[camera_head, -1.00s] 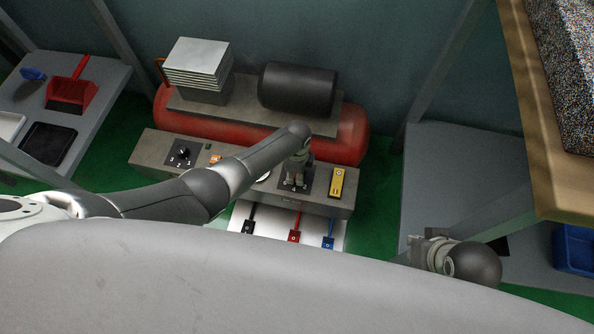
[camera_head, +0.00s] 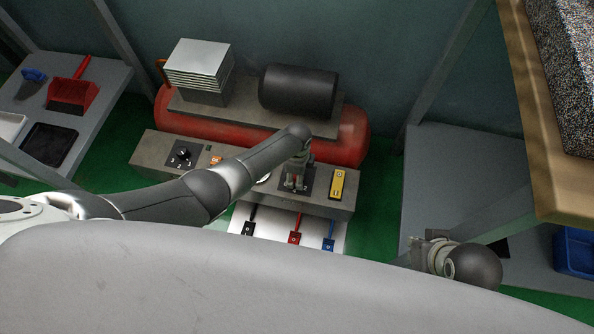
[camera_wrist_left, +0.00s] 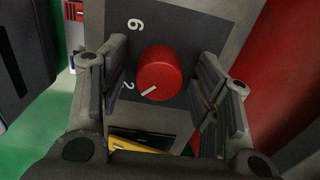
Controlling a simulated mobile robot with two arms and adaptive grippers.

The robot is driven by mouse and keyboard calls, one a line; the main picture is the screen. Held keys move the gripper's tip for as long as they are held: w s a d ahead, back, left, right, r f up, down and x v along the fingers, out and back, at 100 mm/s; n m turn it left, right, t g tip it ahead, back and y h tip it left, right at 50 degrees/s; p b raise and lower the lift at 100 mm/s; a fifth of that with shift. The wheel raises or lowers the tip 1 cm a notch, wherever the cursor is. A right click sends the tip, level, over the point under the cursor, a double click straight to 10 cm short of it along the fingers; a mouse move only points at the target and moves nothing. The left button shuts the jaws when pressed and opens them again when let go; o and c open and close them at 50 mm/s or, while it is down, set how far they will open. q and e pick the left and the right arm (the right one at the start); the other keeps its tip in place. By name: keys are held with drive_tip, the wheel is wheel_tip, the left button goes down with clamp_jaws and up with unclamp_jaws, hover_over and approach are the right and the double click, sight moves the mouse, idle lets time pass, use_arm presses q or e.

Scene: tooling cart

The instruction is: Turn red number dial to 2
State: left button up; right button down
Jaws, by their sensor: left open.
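The red number dial (camera_wrist_left: 158,73) sits on a dark square plate in the left wrist view. A white mark on its edge points to the lower left, close to the printed 2 (camera_wrist_left: 128,86). A printed 6 (camera_wrist_left: 134,25) is above it. My left gripper (camera_wrist_left: 162,65) is open, with one finger on each side of the dial and gaps visible between. In the head view, my left gripper (camera_head: 296,180) is over the dark plate and hides the dial. My right gripper (camera_head: 430,250) is partly visible at lower right, its fingers unclear.
The grey panel (camera_head: 225,176) also holds a black dial (camera_head: 183,153) and a yellow switch plate (camera_head: 338,184). Black, red and blue levers stand on a white plate in front. A red tank (camera_head: 345,138) lies behind the panel.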

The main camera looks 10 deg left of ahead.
use_arm(q)
drive_tip(key=shift+r, duration=0.1)
wheel_tip(320, 180, up, 12)
idle(0.7)
drive_tip(key=shift+s, duration=0.1)
idle(0.5)
